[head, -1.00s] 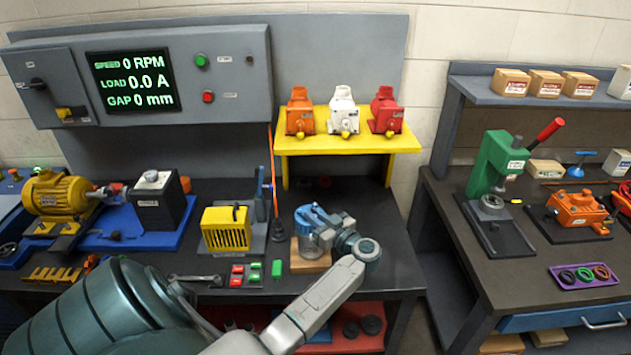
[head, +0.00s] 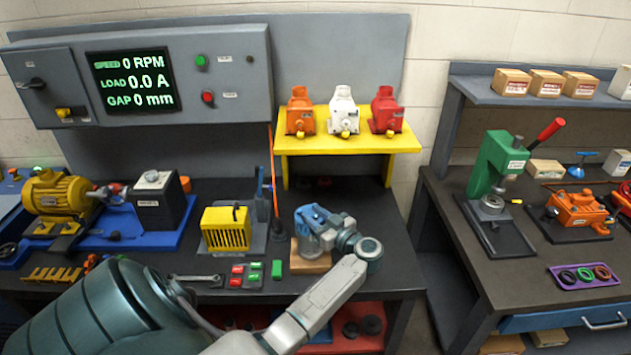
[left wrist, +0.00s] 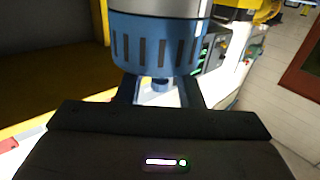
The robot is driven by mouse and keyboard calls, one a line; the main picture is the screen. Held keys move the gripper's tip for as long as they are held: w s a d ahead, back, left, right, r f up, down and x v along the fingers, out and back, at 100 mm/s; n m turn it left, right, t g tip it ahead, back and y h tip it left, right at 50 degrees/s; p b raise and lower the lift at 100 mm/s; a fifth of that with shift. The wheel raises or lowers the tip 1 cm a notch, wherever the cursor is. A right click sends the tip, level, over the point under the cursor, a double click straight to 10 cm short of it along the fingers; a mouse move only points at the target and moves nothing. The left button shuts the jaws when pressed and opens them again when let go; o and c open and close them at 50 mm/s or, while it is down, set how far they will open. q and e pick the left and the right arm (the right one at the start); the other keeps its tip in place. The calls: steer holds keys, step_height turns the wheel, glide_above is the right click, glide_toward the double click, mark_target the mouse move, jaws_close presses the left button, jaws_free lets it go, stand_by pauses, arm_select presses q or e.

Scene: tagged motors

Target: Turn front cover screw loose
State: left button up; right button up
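A motor with a grey body (left wrist: 160,12) and a blue slotted front cover (left wrist: 158,42) fills the top of the left wrist view. In the head view the blue part (head: 312,216) shows above a wooden block on the bench, partly hidden by my left arm. A small blue screw or knob (left wrist: 160,84) sticks out of the cover's near side. My left gripper (left wrist: 160,88) has its dark fingers apart, one on each side of the screw, with a visible gap. In the head view its wrist reaches the motor from the right; its fingertips are hidden there. My right gripper is not in view.
A wooden block (head: 311,262) lies under the motor. A yellow slotted unit (head: 226,230) and red and green blocks stand to the left. A yellow shelf (head: 350,145) holds three tagged motors behind. The bench behind and right of the motor is mostly clear.

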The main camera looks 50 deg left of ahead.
arm_select(q)
steer(key=d+b, duration=0.4)
steer(key=d, duration=0.6)
steer(key=shift+d+b, duration=0.3)
steer(key=shift+d, duration=0.1)
steer(key=shift+s, duration=0.1)
